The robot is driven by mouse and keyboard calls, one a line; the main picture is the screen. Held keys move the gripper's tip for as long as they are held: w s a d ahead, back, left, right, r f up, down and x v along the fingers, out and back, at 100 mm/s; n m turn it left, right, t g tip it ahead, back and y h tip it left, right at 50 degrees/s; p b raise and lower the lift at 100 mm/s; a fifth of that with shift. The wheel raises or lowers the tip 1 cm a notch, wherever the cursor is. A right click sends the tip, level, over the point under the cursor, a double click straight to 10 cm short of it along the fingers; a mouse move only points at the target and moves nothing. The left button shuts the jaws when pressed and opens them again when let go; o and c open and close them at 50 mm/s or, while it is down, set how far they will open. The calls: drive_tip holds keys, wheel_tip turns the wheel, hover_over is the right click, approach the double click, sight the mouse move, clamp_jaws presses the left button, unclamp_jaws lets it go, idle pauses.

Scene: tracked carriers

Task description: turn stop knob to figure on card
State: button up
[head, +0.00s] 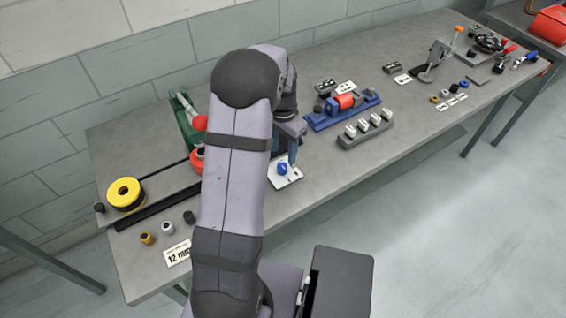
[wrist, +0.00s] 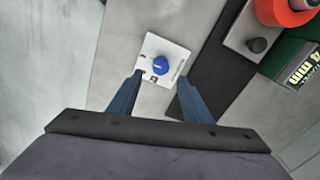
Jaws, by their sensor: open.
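The stop knob (wrist: 160,65) is a round blue knob on a white square plate (wrist: 151,43). In the head view the knob (head: 282,169) and its plate (head: 291,180) lie near the front edge of the bench, just beyond my arm. My gripper (wrist: 153,88) is open, with a blue finger on each side below the knob in the wrist view. Nothing is between the fingers. A white card (head: 178,253) reading "12 mm" lies at the bench's front left, partly hidden by my arm.
A dark rail (head: 150,208) runs along the bench (head: 130,265) near the plate. A yellow ring (head: 125,194) lies at the left. A blue fixture (head: 343,109) and a grey block with several white pieces (head: 365,131) stand to the right of the plate.

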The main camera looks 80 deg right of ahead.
sight(283, 166)
drive_tip(key=shift+d+r+m, duration=0.4)
drive_tip(key=shift+m, duration=0.5)
drive_tip(key=shift+a+m, duration=0.25)
drive_tip(key=shift+m, duration=0.35)
drive_tip(key=shift+a+m, duration=0.15)
drive_tip(key=shift+m, duration=0.95)
drive_tip(key=shift+f, duration=0.2)
drive_tip(key=shift+f+p, duration=1.4)
drive_tip(key=shift+f, duration=2.15)
drive_tip(key=c, duration=1.1)
